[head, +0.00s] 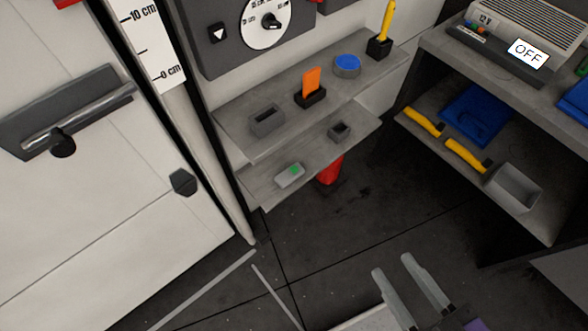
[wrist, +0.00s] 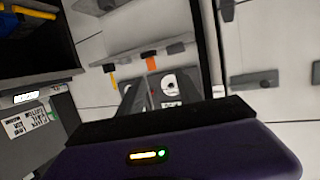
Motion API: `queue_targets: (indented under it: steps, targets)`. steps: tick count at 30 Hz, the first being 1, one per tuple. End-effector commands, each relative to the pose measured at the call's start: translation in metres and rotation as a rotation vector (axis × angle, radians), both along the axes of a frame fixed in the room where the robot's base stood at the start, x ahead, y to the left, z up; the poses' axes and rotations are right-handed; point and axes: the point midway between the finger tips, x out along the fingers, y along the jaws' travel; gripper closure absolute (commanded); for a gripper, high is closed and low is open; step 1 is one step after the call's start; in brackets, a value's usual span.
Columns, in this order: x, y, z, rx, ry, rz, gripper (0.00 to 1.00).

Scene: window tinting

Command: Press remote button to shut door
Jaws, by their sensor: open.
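The remote (head: 290,174) is a small pale grey box with a green button on top. It lies on the lower grey shelf in the head view. A white door (head: 95,200) with a grey handle plate and bar stands at the left; I cannot tell whether it is fully shut. My gripper (head: 393,266) is at the bottom right of the head view, open and empty, apart from the remote and to the right of and nearer than the shelves. Its dark fingers also show in the wrist view (wrist: 166,92). I cannot make out the remote in the wrist view.
The upper shelf (head: 235,132) holds a grey holder, an orange tool (head: 312,82), a blue tin (head: 347,65) and a yellow-handled tool. A red object (head: 330,170) stands below. A side bench (head: 560,90) at right carries yellow tools and a grey bin. The dark floor between is clear.

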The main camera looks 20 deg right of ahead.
Motion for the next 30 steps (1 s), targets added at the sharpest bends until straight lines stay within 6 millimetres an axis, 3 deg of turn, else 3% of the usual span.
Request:
queue_targets:
  steps: [5, 12, 30]
  targets:
    - [0.0, 0.0, 0.0, 0.0, 0.0, 0.0, 0.59]
    - [0.0, 0.0, 0.0, 0.0, 0.0, 0.0, 1.0]
    - [0.0, 0.0, 0.0, 0.0, 0.0, 0.0, 1.0]
